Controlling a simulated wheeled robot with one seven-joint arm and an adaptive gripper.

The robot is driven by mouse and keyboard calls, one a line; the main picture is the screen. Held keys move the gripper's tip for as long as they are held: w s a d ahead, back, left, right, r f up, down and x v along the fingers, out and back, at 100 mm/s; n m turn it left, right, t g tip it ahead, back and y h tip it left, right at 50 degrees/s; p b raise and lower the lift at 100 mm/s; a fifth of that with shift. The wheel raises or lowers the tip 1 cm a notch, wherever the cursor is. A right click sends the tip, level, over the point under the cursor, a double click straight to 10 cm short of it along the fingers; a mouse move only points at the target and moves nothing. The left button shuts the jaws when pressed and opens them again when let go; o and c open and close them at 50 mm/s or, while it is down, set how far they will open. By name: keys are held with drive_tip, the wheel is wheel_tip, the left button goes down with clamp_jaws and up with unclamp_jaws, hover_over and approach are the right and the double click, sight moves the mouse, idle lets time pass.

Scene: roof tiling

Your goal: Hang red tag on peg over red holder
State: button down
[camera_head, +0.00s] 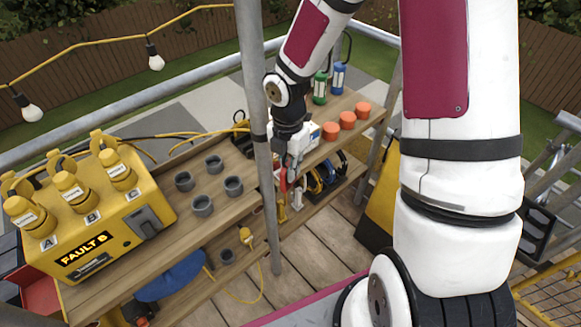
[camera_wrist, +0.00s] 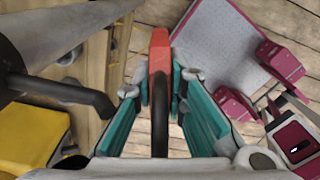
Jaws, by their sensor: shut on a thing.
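My gripper (camera_head: 287,178) is low beside the workbench edge, just right of the grey pole in the head view. Its teal fingers (camera_wrist: 160,108) are shut on the red tag (camera_wrist: 160,52), which has a dark loop running back between the fingers toward the wrist camera. The tag (camera_head: 283,181) shows as a small red piece at the fingertips in the head view. A dark bent rod (camera_wrist: 72,92), possibly a peg, juts out left of the fingers, apart from the tag. I cannot tell which thing is the red holder.
A grey pole (camera_head: 257,110) stands close left of my arm. The bench holds a yellow box (camera_head: 105,222) with plugs, several grey cups (camera_head: 203,205) and orange cups (camera_head: 347,120). Coiled cables (camera_head: 322,178) lie on the lower shelf. Plank floor (camera_head: 315,240) is open in front.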

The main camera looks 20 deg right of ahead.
drive_tip(key=w, duration=0.1)
drive_tip(key=w+a+f+b, duration=0.1)
drive_tip(key=w, duration=0.3)
drive_tip(key=shift+w+a+f+b, duration=0.1)
drive_tip(key=shift+a+f+b, duration=0.05)
drive_tip(key=shift+f+b, duration=0.2)
drive_tip(key=shift+d+r, duration=0.2)
drive_tip(key=shift+d, duration=0.05)
idle(0.4)
drive_tip(key=c, duration=1.5)
unclamp_jaws()
drive_tip(key=shift+o, duration=0.2)
drive_tip(key=r, duration=1)
drive_tip(key=shift+s+a+r, duration=0.15)
drive_tip(key=shift+s+r, duration=0.05)
drive_tip(key=shift+s, duration=0.2)
drive_tip(key=shift+s+a+r, duration=0.15)
drive_tip(key=shift+a+r, duration=0.1)
drive_tip(key=shift+r, duration=0.5)
